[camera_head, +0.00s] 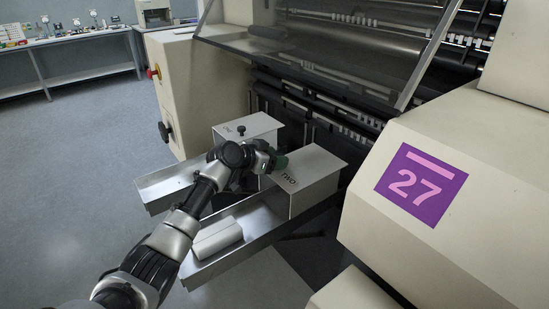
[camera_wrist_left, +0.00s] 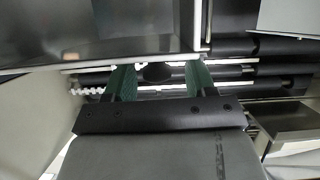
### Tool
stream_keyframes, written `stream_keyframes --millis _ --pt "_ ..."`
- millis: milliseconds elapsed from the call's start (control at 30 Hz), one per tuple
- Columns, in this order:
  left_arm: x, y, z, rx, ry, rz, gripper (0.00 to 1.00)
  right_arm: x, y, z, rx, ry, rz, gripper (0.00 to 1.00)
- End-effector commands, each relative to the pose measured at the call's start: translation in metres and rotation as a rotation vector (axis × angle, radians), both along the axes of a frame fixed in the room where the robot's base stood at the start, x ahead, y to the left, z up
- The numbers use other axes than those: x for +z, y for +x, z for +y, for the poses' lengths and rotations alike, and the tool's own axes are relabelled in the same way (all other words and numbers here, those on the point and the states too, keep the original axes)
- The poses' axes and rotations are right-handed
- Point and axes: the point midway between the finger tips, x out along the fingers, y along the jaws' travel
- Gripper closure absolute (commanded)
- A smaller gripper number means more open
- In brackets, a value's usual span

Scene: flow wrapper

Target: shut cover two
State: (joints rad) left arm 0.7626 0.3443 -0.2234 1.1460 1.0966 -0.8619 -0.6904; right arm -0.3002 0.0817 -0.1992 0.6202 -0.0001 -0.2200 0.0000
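Cover two (camera_head: 318,172) is a pale grey box-shaped cover marked TWO. It stands over the back part of a metal tray (camera_head: 262,222), whose front part is uncovered. My left gripper (camera_head: 277,161) is at the left edge of this cover's top, with green fingertips. In the left wrist view my left gripper (camera_wrist_left: 160,80) has its fingers apart, with a dark round knob (camera_wrist_left: 157,72) showing between them. Gaps show on both sides of the knob. In the head view this knob is hidden. My right gripper is not in view.
A similar cover (camera_head: 247,125) with a black knob stands on the neighbouring tray (camera_head: 160,187). A pale block (camera_head: 217,238) lies in the uncovered tray part. A raised clear guard (camera_head: 320,65) hangs above. A cream housing marked 27 (camera_head: 460,215) stands close on the right.

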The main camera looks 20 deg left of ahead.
Motion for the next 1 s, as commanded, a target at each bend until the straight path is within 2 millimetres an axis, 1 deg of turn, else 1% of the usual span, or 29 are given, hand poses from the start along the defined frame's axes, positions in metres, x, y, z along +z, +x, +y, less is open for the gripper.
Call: stream_keyframes --millis 133,233,367,500,700,833,1000 --pt "0.0 -0.001 0.0 -0.001 0.0 0.0 0.44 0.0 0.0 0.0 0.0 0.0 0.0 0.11" --pt "0.002 -0.006 0.005 0.0 0.001 -0.001 0.44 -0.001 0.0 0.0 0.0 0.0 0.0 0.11" --pt "0.009 -0.022 0.015 -0.001 0.005 -0.002 0.44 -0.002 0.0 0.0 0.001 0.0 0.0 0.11" --pt "0.02 -0.045 0.03 0.0 0.006 -0.002 0.44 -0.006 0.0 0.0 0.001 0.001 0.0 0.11" --pt "0.034 -0.07 0.048 0.0 0.002 0.0 0.44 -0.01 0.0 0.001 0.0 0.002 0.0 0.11" --pt "0.039 -0.08 0.054 0.0 0.0 0.0 0.44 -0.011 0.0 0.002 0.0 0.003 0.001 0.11" --pt "0.041 -0.083 0.056 0.0 0.001 0.001 0.44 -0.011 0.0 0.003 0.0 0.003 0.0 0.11"
